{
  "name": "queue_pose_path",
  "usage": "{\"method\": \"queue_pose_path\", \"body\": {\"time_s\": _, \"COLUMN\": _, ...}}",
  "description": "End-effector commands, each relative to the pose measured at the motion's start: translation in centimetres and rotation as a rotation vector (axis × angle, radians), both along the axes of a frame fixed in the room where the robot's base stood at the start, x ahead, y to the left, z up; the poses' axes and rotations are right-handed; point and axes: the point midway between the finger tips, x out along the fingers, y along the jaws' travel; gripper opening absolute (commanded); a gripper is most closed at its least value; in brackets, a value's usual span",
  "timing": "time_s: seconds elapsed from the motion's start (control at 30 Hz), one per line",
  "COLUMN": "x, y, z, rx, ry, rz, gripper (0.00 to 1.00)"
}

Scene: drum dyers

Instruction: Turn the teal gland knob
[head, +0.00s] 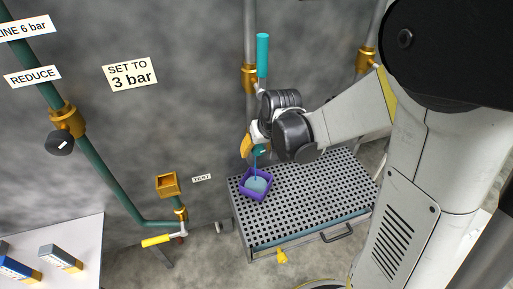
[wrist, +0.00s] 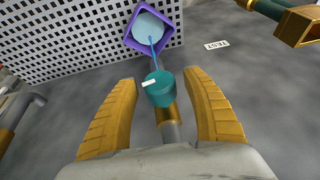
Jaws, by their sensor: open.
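The teal gland knob (wrist: 158,90) is a short teal cylinder with a white mark on its face, on a brass and grey fitting. In the head view it shows only as a small teal patch (head: 260,150), partly hidden by my gripper (head: 252,146). In the wrist view my gripper (wrist: 160,80) is open, with one yellow finger on each side of the knob. Gaps show between the knob and both fingers. A thin blue stream (wrist: 152,46) runs between the knob area and a purple tub (wrist: 168,41) holding pale blue liquid.
The purple tub (head: 246,190) stands on a perforated bench (head: 310,190) below the knob. A teal lever handle (head: 262,55) rises above my gripper on the wall pipe. A brass box (head: 167,184) and yellow-handled valve (head: 157,240) are to the left.

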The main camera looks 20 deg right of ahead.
Motion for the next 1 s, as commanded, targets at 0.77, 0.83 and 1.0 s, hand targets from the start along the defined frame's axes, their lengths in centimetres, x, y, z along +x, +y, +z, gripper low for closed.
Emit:
{"method": "queue_pose_path", "body": {"time_s": 0.77, "x": -0.04, "y": -0.33, "z": -0.32, "rx": 0.176, "ry": 0.003, "rz": -0.007, "gripper": 0.05}}
{"method": "queue_pose_path", "body": {"time_s": 0.83, "x": -0.06, "y": -0.31, "z": -0.39, "rx": 0.247, "ry": 0.003, "rz": -0.007, "gripper": 0.05}}
{"method": "queue_pose_path", "body": {"time_s": 1.0, "x": -0.03, "y": -0.16, "z": -0.25, "rx": 0.367, "ry": 0.001, "rz": -0.002, "gripper": 0.05}}
